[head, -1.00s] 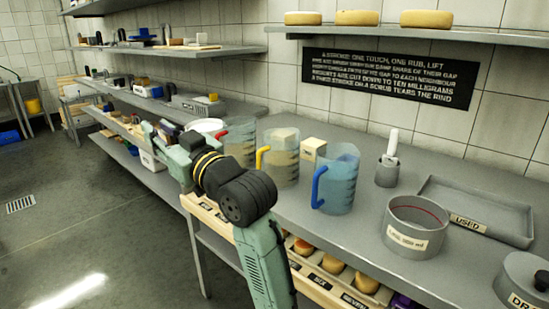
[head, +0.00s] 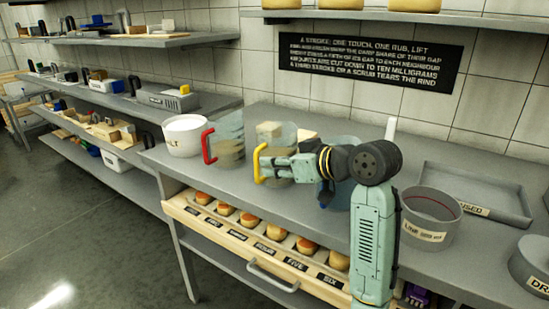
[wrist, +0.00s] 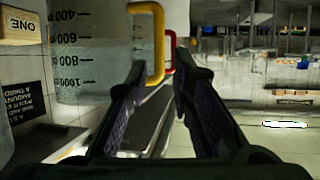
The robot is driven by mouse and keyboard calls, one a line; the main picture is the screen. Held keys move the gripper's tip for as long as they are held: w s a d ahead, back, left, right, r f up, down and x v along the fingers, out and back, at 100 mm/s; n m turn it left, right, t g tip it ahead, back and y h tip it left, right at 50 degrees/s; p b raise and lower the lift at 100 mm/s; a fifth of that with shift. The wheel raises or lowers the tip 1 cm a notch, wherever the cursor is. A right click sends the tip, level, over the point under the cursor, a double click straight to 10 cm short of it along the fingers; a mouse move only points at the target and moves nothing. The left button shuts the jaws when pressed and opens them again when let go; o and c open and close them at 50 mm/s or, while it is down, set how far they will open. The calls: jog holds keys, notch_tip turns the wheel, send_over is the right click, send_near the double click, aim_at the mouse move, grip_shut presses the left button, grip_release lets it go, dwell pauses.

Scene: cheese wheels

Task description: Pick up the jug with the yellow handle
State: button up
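The jug with the yellow handle (head: 276,132) stands upright on the grey counter, partly hidden by my arm. It is clear, with a beige tint, and its yellow handle (head: 257,163) faces left. My gripper (head: 268,168) is at handle height beside it. In the wrist view the jug's wall (wrist: 90,45) shows measuring marks at the left. The yellow handle (wrist: 158,40) is in line with the gap between my open fingers (wrist: 158,74), at about their tips. I cannot tell whether they touch it.
A red-handled jug (head: 230,138) stands to the left, beside a white tub (head: 185,135). A blue-handled jug (head: 342,196) is mostly behind my arm. A grey pot (head: 428,215) and a tray (head: 470,190) are at the right. An open drawer (head: 240,240) holds small cheeses below.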

aim_at(258, 178)
jog(key=shift+x, duration=0.95)
jog(key=p+x, duration=0.2)
jog(key=x, duration=0.3)
jog(key=shift+w+a, duration=0.1)
jog(key=shift+w, duration=0.2)
jog(key=shift+c, duration=0.4)
jog(key=shift+r, duration=0.1)
grip_shut()
jog(key=shift+r, duration=0.1)
